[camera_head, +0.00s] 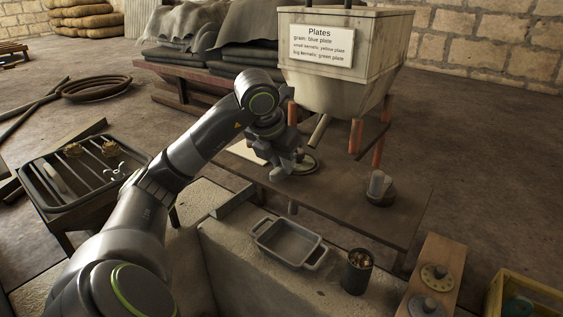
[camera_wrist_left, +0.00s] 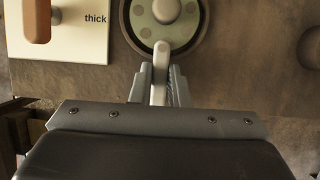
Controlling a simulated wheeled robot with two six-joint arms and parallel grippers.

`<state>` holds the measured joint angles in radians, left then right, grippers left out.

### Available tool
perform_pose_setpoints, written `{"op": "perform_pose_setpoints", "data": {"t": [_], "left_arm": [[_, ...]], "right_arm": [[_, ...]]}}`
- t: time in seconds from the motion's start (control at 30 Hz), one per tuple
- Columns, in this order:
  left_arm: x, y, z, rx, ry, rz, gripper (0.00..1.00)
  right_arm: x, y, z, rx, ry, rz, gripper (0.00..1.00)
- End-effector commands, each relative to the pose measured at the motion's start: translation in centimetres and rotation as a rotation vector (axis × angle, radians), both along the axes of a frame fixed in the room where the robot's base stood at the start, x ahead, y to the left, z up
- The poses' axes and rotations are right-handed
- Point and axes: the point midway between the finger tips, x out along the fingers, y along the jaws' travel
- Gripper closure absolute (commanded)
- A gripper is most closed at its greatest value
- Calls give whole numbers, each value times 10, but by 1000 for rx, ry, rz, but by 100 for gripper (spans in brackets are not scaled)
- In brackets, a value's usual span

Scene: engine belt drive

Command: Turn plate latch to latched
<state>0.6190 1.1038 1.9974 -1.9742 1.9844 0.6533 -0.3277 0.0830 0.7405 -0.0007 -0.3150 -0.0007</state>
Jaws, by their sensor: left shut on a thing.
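My left gripper (camera_head: 285,162) reaches over the brown table under the hopper. In the left wrist view its fingers (camera_wrist_left: 159,88) are shut on a pale grey lever, which I take to be the plate latch (camera_wrist_left: 160,62). The lever extends from the edge of a round dark-rimmed plate (camera_wrist_left: 188,42) with a grey knob (camera_wrist_left: 166,10) and green-tinted face. The round plate also shows beside the gripper in the head view (camera_head: 306,165). The gripper hides part of the lever and plate there. My right gripper is not in view.
A white board marked "thick" (camera_wrist_left: 85,42) lies left of the plate. The hopper (camera_head: 345,75) with orange legs stands close behind. A metal tray (camera_head: 289,243), a dark cup (camera_head: 357,271) and a capped cylinder (camera_head: 379,187) are nearby. A slatted rack (camera_head: 85,165) is at left.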

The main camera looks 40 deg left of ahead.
Motion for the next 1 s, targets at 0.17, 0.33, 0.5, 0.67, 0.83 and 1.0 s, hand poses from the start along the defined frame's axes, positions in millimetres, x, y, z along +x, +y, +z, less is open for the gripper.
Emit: {"op": "perform_pose_setpoints", "data": {"t": [0.17,0.33,0.5,0.67,0.83,1.0], "left_arm": [[0,1,0,0,-1,3,100],[0,0,0,0,0,3,65],[0,0,0,0,0,1,63],[0,0,2,0,-1,1,63],[-7,0,20,2,-4,1,63],[-22,-2,61,4,-4,2,63]], "right_arm": [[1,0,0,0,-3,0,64],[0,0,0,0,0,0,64],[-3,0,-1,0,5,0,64],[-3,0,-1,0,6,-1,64],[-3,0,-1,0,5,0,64],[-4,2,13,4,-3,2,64]]}}
